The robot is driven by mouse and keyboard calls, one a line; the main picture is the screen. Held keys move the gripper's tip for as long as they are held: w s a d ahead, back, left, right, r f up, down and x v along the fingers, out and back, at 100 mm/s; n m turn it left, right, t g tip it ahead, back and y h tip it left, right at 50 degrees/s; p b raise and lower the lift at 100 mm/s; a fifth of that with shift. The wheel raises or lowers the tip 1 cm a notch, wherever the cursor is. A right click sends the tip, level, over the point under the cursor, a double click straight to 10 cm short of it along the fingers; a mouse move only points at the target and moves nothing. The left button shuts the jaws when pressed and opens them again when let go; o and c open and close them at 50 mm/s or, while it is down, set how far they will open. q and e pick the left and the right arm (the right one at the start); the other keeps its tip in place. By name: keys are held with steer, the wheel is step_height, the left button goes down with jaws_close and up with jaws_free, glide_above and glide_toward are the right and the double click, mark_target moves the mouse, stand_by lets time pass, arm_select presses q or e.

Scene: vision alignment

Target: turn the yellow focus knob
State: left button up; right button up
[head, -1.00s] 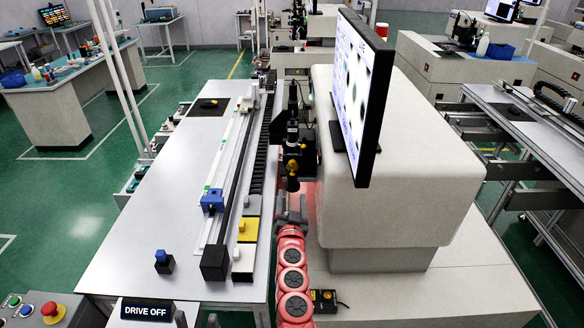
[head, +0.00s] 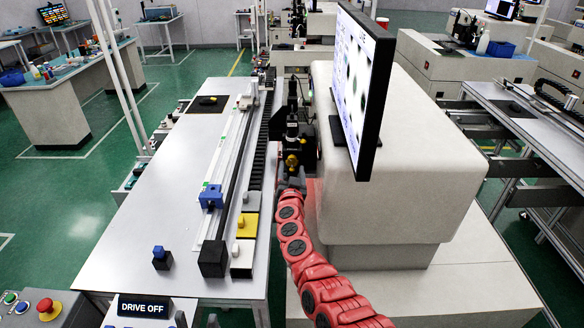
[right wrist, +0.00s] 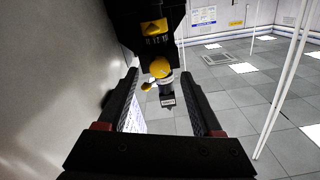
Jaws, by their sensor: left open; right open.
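The yellow focus knob (head: 291,161) is on the black camera column beside the monitor housing. In the right wrist view the round yellow knob (right wrist: 160,68) is seen between the far ends of my right gripper's fingers (right wrist: 160,80), with visible space on both sides. A smaller yellow piece sticks out below it. In the head view my right gripper (head: 291,180) is just below the knob, partly merged with the dark column; contact cannot be told. My left gripper (head: 197,320) shows only as two separated dark fingertips at the bottom edge, open and empty.
The monitor (head: 362,92) and its bulky pale housing (head: 400,190) stand right of the knob. The rail with a blue carriage (head: 211,197) runs along the white table on the left. A DRIVE OFF sign (head: 145,308) and red button (head: 46,307) are near the front.

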mark_target(292, 161)
steer(key=shift+w+a+f+b, duration=0.1)
steer(key=shift+w+f+b, duration=0.05)
steer(key=shift+w+b, duration=0.3)
steer(key=shift+w+a+f+b, duration=0.1)
steer(key=shift+w+b, duration=0.2)
steer(key=shift+w, duration=0.15)
steer(key=shift+w+d+r+b, duration=0.1)
steer(key=shift+w+r+b, duration=0.1)
steer(key=shift+w, duration=0.15)
steer(key=shift+w+d+r+b, duration=0.1)
steer(key=shift+w+b, duration=0.1)
steer(key=shift+w, duration=0.15)
steer(key=shift+c, duration=0.4)
jaws_close()
